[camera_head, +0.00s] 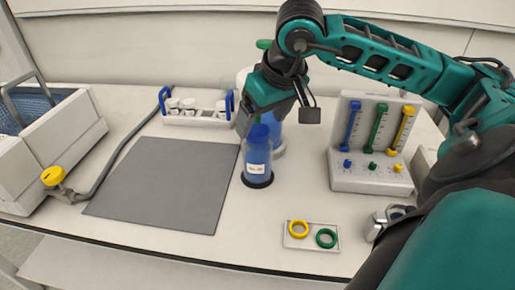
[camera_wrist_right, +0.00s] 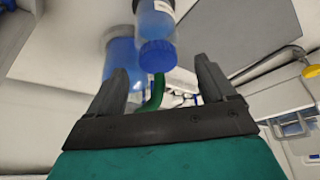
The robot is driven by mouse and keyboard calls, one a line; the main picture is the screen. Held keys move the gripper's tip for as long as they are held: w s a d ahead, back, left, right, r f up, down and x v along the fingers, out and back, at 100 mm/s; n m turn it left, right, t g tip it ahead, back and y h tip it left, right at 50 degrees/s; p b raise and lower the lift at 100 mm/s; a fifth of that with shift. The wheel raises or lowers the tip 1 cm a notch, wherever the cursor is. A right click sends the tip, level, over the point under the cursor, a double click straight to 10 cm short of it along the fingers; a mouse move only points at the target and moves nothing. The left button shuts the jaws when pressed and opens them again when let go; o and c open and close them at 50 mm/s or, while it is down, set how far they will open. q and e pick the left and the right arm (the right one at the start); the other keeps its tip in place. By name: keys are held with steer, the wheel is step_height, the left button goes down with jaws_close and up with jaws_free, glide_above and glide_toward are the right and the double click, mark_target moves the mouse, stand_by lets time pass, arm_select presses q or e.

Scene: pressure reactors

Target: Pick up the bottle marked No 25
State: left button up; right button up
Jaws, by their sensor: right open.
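A blue bottle (camera_head: 257,153) with a white label stands upright on a dark round base on the bench, right of the grey mat. The label's marking is too small to read surely. The bottle's blue cap (camera_wrist_right: 157,54) shows in the right wrist view, just beyond the fingertips. My right gripper (camera_head: 246,119) is open and empty, close above and beside the bottle's top, partly covering it in the head view. In the right wrist view the two fingers (camera_wrist_right: 161,80) stand wide apart. My left gripper is out of view.
A second, larger blue vessel (camera_head: 276,132) stands close behind the bottle. The grey mat (camera_head: 165,180) is bare. A white rack with blue handles (camera_head: 195,119) is behind it. A flow-meter panel (camera_head: 372,175) stands right, and a plate with two rings (camera_head: 312,241) lies in front.

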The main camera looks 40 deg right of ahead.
mark_target(258, 130)
steer(key=x, duration=0.4)
steer(key=shift+d, duration=0.2)
steer(key=shift+c, duration=0.4)
steer(key=shift+r, duration=0.1)
jaws_close()
